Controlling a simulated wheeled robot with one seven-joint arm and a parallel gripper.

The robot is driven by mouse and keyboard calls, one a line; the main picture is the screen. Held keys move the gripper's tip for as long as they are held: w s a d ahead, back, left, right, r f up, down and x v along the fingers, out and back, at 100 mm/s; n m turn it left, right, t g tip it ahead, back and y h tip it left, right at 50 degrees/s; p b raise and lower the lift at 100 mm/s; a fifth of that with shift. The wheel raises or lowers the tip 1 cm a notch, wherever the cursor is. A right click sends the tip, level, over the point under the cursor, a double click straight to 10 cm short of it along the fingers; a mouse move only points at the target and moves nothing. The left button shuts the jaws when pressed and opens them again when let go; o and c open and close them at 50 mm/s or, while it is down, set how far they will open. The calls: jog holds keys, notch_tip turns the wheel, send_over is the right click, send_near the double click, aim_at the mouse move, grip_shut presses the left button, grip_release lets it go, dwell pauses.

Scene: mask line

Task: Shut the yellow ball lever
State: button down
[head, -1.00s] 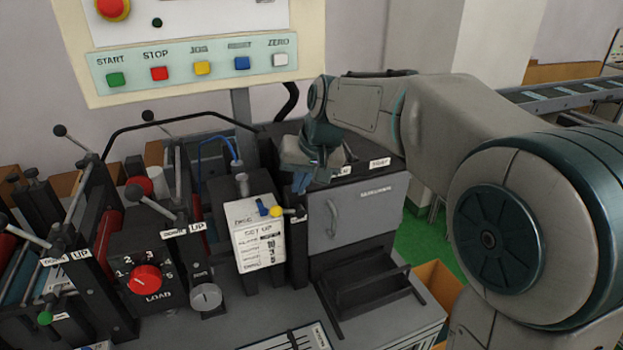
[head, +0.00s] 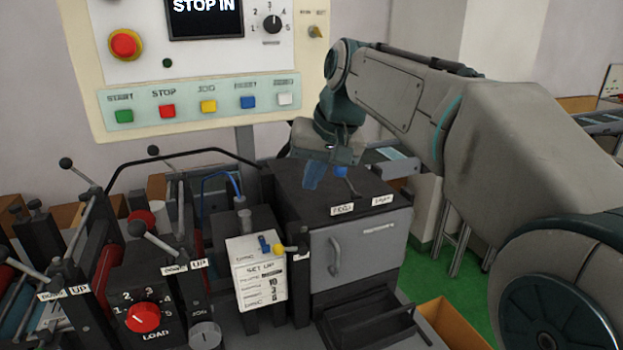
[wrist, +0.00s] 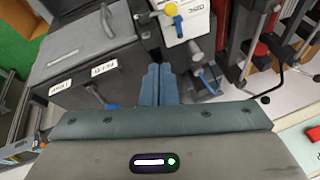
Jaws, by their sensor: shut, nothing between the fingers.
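The yellow ball (head: 278,249) of the lever sits on the front of the dark unit with the white set-up card, beside a small blue part (head: 264,244). A short dark stem reaches right from the ball. The ball also shows at the top edge of the wrist view (wrist: 171,10). I cannot tell whether the lever is open or shut. My gripper (head: 312,178) is shut and empty, with its blue fingers above the grey cabinet's top, higher than the ball and to its right, apart from it. The fingertips also show in the wrist view (wrist: 157,70).
A grey cabinet (head: 356,254) with a handle stands right of the card (head: 260,275). A control panel (head: 200,105) with coloured buttons hangs behind. Green floor lies at right.

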jog(key=s+d+f+m+h, duration=0.2)
jog(key=s+d+f+h, duration=0.1)
jog(key=s+d+f, duration=1.3)
jog(key=s+f, duration=0.2)
jog(key=s, duration=0.2)
jog(key=shift+d+f, duration=0.3)
jog(key=shift+d, duration=0.05)
jog(key=shift+s, duration=0.1)
